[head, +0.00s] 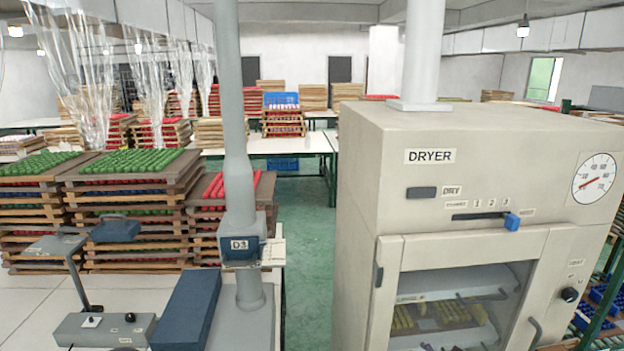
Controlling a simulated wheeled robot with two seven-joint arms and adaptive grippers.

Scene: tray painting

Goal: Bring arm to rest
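Neither of my grippers shows in the head view, and I see no part of either arm that I can be sure of. The large beige dryer (455,145) fills the right side. Its windowed door (418,262) looks shut. Behind the glass, yellow pieces (440,315) lie on a tray. A blue slider knob (512,221) is at the right end of its slot. A round gauge (595,178) with a red needle is at the upper right.
A grey pipe marked D3 (240,190) stands left of the dryer. A grey device (105,330) and a dark blue block (186,310) are at lower left. Stacked wooden trays (128,215) hold green and red pieces. Green floor (307,240) is clear between the pipe and dryer.

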